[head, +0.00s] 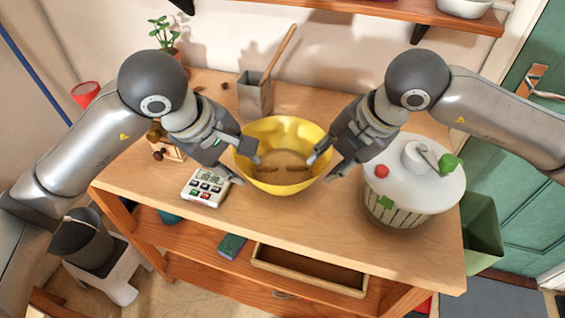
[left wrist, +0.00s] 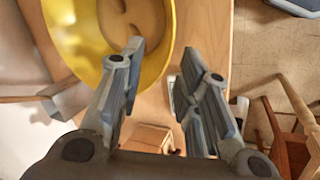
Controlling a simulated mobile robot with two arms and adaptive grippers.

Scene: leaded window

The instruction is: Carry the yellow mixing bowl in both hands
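The yellow mixing bowl (head: 284,128) stands upright on the wooden table, with a tan, dough-like mass (head: 283,160) inside. My left gripper (head: 248,169) is open at the bowl's left side, one finger over the inside and the other outside the wall. In the left wrist view the bowl (left wrist: 158,62) lies at the upper left and the fingers (left wrist: 165,62) stand apart near its rim. My right gripper (head: 320,170) is open at the bowl's right side, one finger over the rim and one outside. I cannot tell whether any finger touches the bowl.
A large white-lidded container (head: 415,180) stands close on the right. A grey pot with a wooden stick (head: 255,97) is behind. The table's front strip (head: 300,218) is clear.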

